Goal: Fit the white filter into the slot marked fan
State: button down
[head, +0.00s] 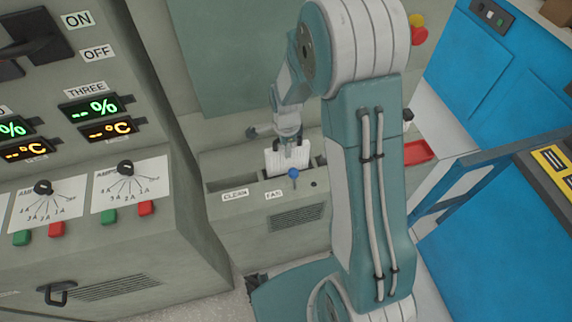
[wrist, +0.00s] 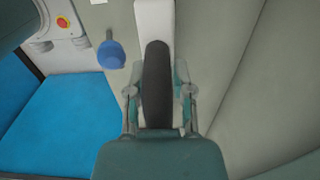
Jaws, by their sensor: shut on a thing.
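The white filter (head: 287,159) is a ribbed block in the head view, upright at the right part of a recess in a grey-green cabinet, above the label "FAN" (head: 273,195). Its lower edge is at or inside the opening; I cannot tell how deep it sits. My gripper (head: 289,141) is above it and shut on it. In the wrist view, a dark rounded part, seemingly its handle, is between the fingertips of my gripper (wrist: 158,92), with the white filter (wrist: 154,16) behind. The fan slot's inside is mostly hidden.
A blue knob (head: 293,174) stands close in front of the filter; it also shows in the wrist view (wrist: 111,54). The recess's left part, above the label "CLEAN" (head: 235,195), looks empty. A panel with dials (head: 125,168) is at left, a red tray (head: 418,152) at right.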

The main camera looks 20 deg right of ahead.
aim_at(286, 164)
notch_tip(286, 164, down, 8)
jog(key=shift+f, duration=0.3)
jog(key=shift+c, duration=2.4)
grip_release()
